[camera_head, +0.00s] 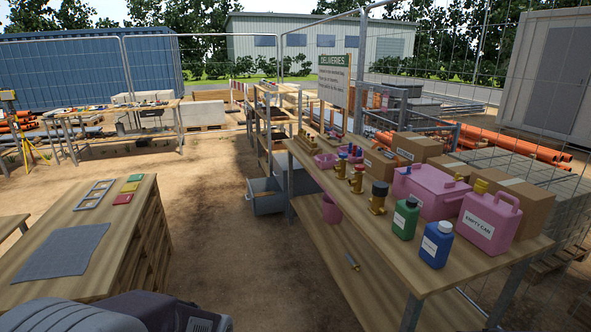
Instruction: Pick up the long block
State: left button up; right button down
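I cannot make out a clear long block. On the left wooden table (133,232) lie three small flat pieces in a row: green (131,187), yellow (135,178) and red (122,199). They are too small to tell if any is a long block. A grey open frame (94,195) lies to their left, and a grey cloth (64,251) lies nearer. Neither of my grippers is in view.
The right workbench (477,270) holds a green bottle (405,219), a blue bottle (436,245), pink cans (488,222), brass fittings (378,197) and cardboard boxes (418,147). A grey bin (264,197) stands beyond. Bare dirt (215,235) lies open between the tables.

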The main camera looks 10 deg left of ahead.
aim_at(268, 193)
jog(key=i+j+u, duration=0.3)
jog(key=i, duration=0.35)
jog(key=i+j+u, duration=0.35)
jog(key=i, duration=0.35)
jog(key=i+u, duration=0.3)
jog(key=i, duration=0.4)
jog(key=i+z, duration=0.15)
jog(key=i, duration=0.35)
jog(key=i+j+z, duration=0.15)
jog(key=i, duration=0.3)
jog(key=i+j+z, duration=0.15)
jog(key=i, duration=0.35)
jog(key=i+j+z, duration=0.15)
jog(key=i, duration=0.35)
jog(key=j, duration=0.1)
